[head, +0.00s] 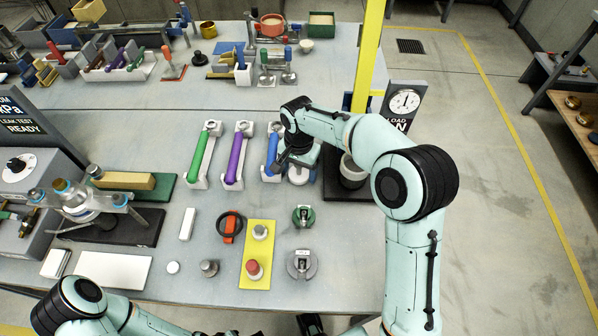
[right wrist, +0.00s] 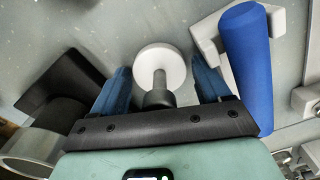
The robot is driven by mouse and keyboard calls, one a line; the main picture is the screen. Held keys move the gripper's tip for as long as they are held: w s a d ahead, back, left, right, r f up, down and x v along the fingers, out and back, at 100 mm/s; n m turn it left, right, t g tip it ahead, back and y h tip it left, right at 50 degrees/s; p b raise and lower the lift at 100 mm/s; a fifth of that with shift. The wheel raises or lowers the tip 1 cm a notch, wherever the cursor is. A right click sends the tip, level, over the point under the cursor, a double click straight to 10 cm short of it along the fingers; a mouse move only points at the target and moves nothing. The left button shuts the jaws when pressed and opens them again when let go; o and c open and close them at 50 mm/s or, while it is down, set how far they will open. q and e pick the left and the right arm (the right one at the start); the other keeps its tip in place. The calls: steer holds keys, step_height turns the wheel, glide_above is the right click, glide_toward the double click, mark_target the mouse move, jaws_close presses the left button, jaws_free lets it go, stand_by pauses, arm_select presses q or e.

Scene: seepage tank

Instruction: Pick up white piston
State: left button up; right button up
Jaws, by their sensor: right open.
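The white piston shows in the right wrist view as a round white disc (right wrist: 160,67) with a grey rod and a dark collar. It stands between the two blue fingers of my right gripper (right wrist: 163,80), with gaps on both sides. The gripper is open and holds nothing. In the head view, the right gripper (head: 296,158) is over the table beside the blue-handled holder, and the piston's pale disc (head: 298,176) shows partly below it. My left arm shows at the lower left; its gripper is not clearly visible.
A blue handle (right wrist: 247,65) in a white holder is close to the right finger. A grey cup on a black stand (head: 350,172) and a yellow post (head: 367,60) are close on the other side. Green (head: 202,155) and purple (head: 237,158) handles stand leftward.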

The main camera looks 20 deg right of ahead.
steer(key=c, duration=0.9)
